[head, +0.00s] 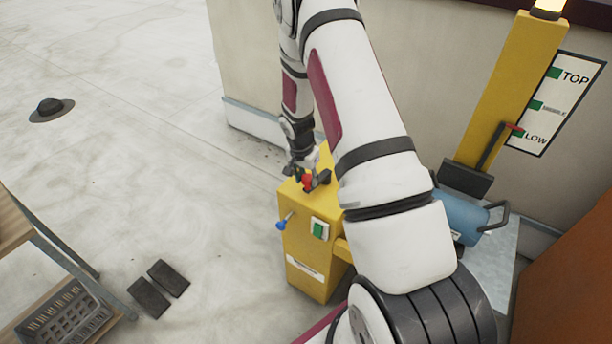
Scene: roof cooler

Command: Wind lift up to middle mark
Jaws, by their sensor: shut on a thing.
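My gripper (306,180) is shut on a red knob (307,182) on top of the yellow winch box (315,265). My arm hides part of the box. The box has a blue-tipped lever (281,225) and a green switch (320,230) on its sides. The yellow lift mast (510,85) leans in the picture at the right. Its red pointer (515,128) is beside the LOW mark on the white scale board (555,105). The middle mark (535,105) and the TOP mark (554,72) are higher up. A dark carriage plate (465,179) is at the mast's lower part.
A blue cylinder (460,215) with dark handles lies by the mast's foot, partly behind my arm. A lamp (548,6) glows on the mast top. A rack (60,310), two dark pads (158,287) and a round black cap (51,108) are at left. Open floor lies between.

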